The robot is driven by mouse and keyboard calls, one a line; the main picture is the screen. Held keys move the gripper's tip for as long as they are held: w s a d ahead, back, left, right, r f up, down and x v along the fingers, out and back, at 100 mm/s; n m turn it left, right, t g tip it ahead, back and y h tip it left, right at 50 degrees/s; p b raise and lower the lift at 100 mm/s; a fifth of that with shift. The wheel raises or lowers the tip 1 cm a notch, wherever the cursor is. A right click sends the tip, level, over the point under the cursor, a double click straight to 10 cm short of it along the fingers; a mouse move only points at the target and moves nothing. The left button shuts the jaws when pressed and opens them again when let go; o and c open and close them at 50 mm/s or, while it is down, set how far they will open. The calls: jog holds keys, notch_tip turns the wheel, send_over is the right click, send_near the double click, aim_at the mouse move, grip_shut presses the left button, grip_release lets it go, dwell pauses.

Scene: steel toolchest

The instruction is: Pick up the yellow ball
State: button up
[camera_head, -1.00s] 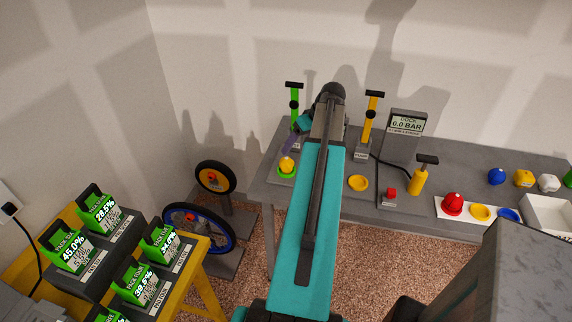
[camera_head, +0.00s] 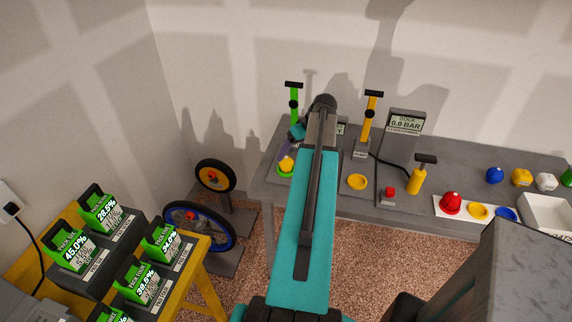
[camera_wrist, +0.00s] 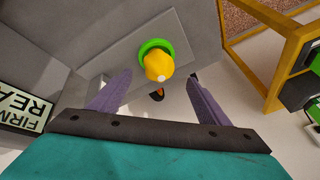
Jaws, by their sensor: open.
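The yellow ball (camera_head: 287,163) sits in a green ring holder (camera_head: 286,173) near the left end of the grey bench. In the wrist view the yellow ball (camera_wrist: 158,65) has a small pale spot on it and rests in the green ring (camera_wrist: 148,46). My gripper (camera_wrist: 152,80) is open, with one purple finger on each side of the ball's position in that view and nothing held. In the head view my gripper (camera_head: 297,132) is partly hidden behind my teal arm, above and beyond the ball.
A green pump (camera_head: 293,103) and a yellow pump (camera_head: 370,115) stand on the grey bench (camera_head: 455,158). A yellow dish (camera_head: 357,181), red button (camera_head: 390,191) and red ball (camera_head: 451,201) lie to the right. A yellow stand with green packs (camera_head: 100,212) is at left.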

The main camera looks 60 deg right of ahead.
aim_at(289, 157)
jog(key=shift+s+p+x, duration=0.2)
jog(key=shift+p+x, duration=0.7)
jog(key=shift+x, duration=0.4)
jog(key=shift+p+x, duration=0.3)
jog(key=shift+x, duration=1)
jog(key=shift+s+d, duration=0.1)
jog(key=shift+d, duration=0.05)
jog(key=shift+c, duration=0.4)
jog(key=c, duration=1.2)
jog(key=shift+r, duration=0.1)
jog(key=shift+r+b, duration=0.9)
jog(key=shift+r, duration=0.35)
jog(key=s+a+b, duration=0.1)
jog(key=s+a, duration=0.2)
jog(key=s, duration=0.1)
jog(key=s+a+r+b, duration=0.1)
jog(key=s+a+b, duration=0.1)
jog(key=s, duration=0.3)
jog(key=s+a+r+b, duration=0.1)
jog(key=s+a+b, duration=0.1)
jog(key=s+a, duration=0.1)
jog(key=shift+s+a+r, duration=0.15)
jog(key=shift+s+a, duration=0.15)
jog(key=shift+s, duration=0.45)
